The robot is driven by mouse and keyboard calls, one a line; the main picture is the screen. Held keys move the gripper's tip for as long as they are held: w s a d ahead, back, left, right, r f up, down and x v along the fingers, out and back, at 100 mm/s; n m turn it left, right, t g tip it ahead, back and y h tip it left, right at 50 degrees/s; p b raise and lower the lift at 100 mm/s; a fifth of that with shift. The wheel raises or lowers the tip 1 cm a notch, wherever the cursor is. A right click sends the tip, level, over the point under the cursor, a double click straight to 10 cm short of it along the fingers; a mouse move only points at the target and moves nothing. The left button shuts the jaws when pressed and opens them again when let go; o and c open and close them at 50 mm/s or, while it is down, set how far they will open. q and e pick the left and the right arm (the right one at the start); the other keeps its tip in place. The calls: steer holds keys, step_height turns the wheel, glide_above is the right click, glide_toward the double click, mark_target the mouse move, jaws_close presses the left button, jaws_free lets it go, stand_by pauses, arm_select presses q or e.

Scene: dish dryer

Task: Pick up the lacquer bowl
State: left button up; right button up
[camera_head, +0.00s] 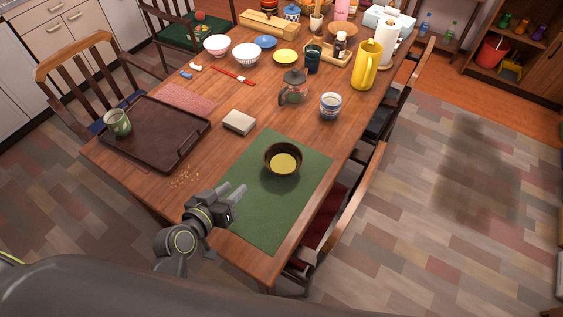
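The lacquer bowl (283,160), dark brown outside with a yellow-green inside bottom, stands upright on the green mat (262,205) near the front of the table. My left gripper (236,190) is in front of the bowl and to its left, over the left edge of the mat. Its two fingers are apart with nothing between them, and they do not touch the bowl. My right gripper is out of view.
A grey box (239,122), a dark tray (150,137) with a green cup (118,122), a glass pot (293,88) and a blue-white jar (330,105) stand around the mat. Crumbs (185,178) lie left of it. Chairs line the sides. The mat around the bowl is clear.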

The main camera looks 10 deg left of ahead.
arm_select(q)
steer(key=p, duration=0.2)
glide_toward(266, 153)
steer(key=w+f, duration=0.1)
steer(key=w+d+f, duration=0.1)
steer(key=w, duration=0.1)
steer(key=shift+d+t, duration=0.2)
steer(key=shift+t, duration=0.1)
steer(key=shift+w+d+f, duration=0.1)
steer(key=shift+w+d, duration=0.1)
steer(key=shift+w, duration=0.4)
steer(key=shift+x, duration=2.05)
steer(key=shift+a, duration=0.1)
jaws_close()
